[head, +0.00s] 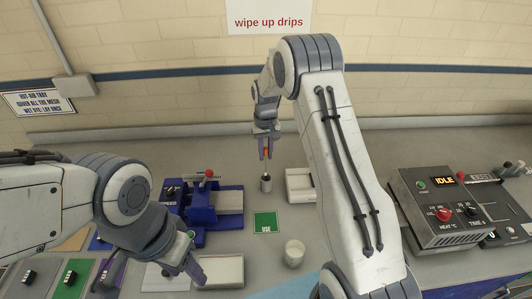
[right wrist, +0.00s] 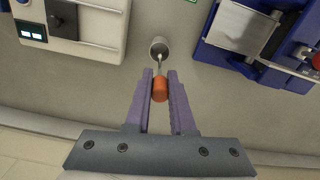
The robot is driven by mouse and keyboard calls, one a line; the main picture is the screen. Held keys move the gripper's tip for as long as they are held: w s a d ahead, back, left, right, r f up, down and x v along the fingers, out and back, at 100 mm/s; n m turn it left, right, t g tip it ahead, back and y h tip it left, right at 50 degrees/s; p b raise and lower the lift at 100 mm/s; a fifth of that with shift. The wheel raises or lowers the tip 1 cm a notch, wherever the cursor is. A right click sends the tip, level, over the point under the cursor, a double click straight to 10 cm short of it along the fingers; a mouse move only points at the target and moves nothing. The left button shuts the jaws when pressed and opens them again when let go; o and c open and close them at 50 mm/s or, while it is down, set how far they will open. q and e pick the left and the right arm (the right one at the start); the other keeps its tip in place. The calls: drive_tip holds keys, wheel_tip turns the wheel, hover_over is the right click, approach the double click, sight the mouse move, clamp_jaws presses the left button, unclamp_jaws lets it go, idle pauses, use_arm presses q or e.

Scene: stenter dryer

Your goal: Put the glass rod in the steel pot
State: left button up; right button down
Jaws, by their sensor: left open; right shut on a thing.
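The steel pot (head: 266,184) is a small grey cylinder standing upright on the bench; the right wrist view shows its round mouth (right wrist: 158,46). My right gripper (head: 266,152) is directly above it, shut on the orange end of the glass rod (right wrist: 160,89). The rod's thin pale shaft points down to the pot's mouth, and its lower end appears to be inside; how deep is hidden. My left gripper (head: 150,276) is open and empty at the lower left, near a pale tray.
A blue device (head: 212,222) stands left of the pot and a white box (head: 300,185) right of it. A green card (head: 265,222) and a white cup (head: 294,253) lie nearer. A dark control box (head: 440,208) is at the right.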

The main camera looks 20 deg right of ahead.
wheel_tip(320, 180, down, 7)
drive_tip(key=b, duration=0.4)
drive_tip(key=shift+r, duration=0.15)
drive_tip(key=shift+s, duration=0.1)
idle(0.7)
drive_tip(key=shift+c, duration=1.4)
unclamp_jaws()
drive_tip(key=shift+r+p, duration=2.05)
drive_tip(key=shift+r, duration=0.9)
